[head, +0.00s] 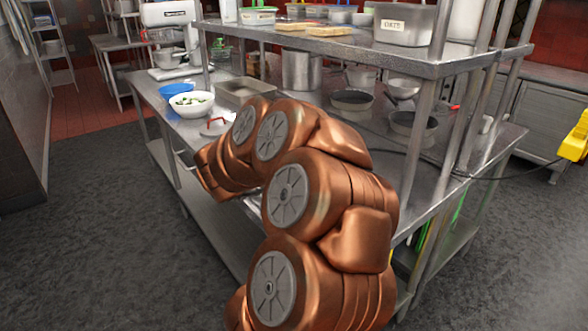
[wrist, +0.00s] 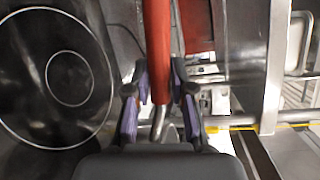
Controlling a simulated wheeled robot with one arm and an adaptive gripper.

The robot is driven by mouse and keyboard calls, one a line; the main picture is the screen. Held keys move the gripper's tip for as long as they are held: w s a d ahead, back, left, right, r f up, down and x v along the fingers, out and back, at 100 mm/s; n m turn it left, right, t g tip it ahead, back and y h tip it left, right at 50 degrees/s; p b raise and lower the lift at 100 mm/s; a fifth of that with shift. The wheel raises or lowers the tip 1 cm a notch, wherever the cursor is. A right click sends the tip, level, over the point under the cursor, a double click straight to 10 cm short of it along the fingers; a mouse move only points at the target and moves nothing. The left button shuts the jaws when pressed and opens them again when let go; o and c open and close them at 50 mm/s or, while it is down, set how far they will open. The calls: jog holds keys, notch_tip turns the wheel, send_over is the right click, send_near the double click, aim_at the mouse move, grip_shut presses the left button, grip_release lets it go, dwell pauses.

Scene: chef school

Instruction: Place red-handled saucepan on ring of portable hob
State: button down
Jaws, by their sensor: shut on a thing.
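In the wrist view, the red handle (wrist: 160,35) of the saucepan runs down the picture's middle between the two fingers of my gripper (wrist: 160,80). The fingers are shut on it, one on each side. A bit of bare metal shows below the red part; the pan's bowl cannot be made out. The portable hob's black top with its pale-outlined ring (wrist: 30,100) lies to the left of my gripper, with a smaller circle inside. In the head view my arm hides my gripper, the saucepan and the hob.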

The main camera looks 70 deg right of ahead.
jog(key=w+d+f+p, duration=0.5)
jog(key=w+d, duration=0.5)
jog(key=w, duration=0.1)
jog(key=shift+w+d+p, duration=0.3)
jog(key=shift+w, duration=0.1)
dwell(0.6)
jog(key=c, duration=1)
grip_release()
jog(key=shift+r, duration=0.1)
jog(key=shift+w+a, duration=0.1)
jog(key=shift+a, duration=0.2)
jog(key=b+v, duration=0.3)
jog(key=v, duration=0.8)
jog(key=shift+a+b, duration=0.25)
jog(key=shift+b, duration=0.05)
